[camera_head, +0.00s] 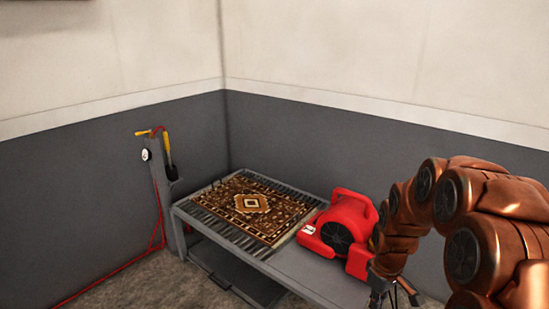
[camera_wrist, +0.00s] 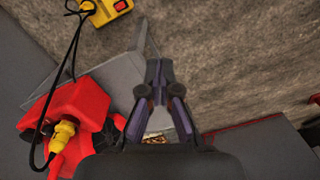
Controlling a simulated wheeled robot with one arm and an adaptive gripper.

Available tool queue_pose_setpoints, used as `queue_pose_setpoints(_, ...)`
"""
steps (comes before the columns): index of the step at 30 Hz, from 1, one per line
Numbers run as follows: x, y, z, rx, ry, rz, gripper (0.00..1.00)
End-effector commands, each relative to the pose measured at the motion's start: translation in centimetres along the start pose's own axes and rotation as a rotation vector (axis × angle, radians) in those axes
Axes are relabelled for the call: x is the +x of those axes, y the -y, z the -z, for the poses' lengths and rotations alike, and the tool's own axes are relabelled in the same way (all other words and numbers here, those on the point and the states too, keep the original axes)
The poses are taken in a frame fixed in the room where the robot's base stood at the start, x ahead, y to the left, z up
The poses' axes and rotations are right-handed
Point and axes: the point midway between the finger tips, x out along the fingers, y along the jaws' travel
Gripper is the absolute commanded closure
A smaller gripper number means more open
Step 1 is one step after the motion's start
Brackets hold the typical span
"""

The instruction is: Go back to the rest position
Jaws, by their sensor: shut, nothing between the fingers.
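My gripper (camera_wrist: 157,72) is shut and empty in the wrist view, its two dark fingers meeting at the tips. In the head view it hangs at the lower right (camera_head: 392,292), at the end of my bent copper arm, beside the right end of the grey table (camera_head: 315,276). The red blower (camera_head: 347,227) stands on this table, left of the gripper. The blower also shows at the left of the wrist view (camera_wrist: 78,108). The gripper and the blower look apart in the wrist view.
A patterned rug (camera_head: 250,208) lies on the table's slatted part. A grey post (camera_head: 160,190) with yellow-handled tools and a red hose stands left. In the wrist view, a black cord runs from a yellow plug (camera_wrist: 62,135) to a yellow switch box (camera_wrist: 103,10). Walls close the back.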

Motion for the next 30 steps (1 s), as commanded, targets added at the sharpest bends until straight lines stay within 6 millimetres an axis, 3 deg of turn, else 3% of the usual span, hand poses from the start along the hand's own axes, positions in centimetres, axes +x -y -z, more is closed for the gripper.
queue_pose_setpoints(1, -2.6, 1.1, -0.7, 0.015, 0.004, 0.002, 1.0)
queue_pose_setpoints(3, -4.9, 2.5, -1.6, 0.042, 0.01, 0.005, 1.0)
queue_pose_setpoints(12, -13.7, 8.4, -6.3, 0.167, 0.039, 0.016, 1.0)
queue_pose_setpoints(21, -21.1, 14.0, -11.9, 0.298, 0.07, 0.02, 1.0)
queue_pose_setpoints(30, -26.9, 19.1, -18.1, 0.433, 0.105, 0.022, 1.0)
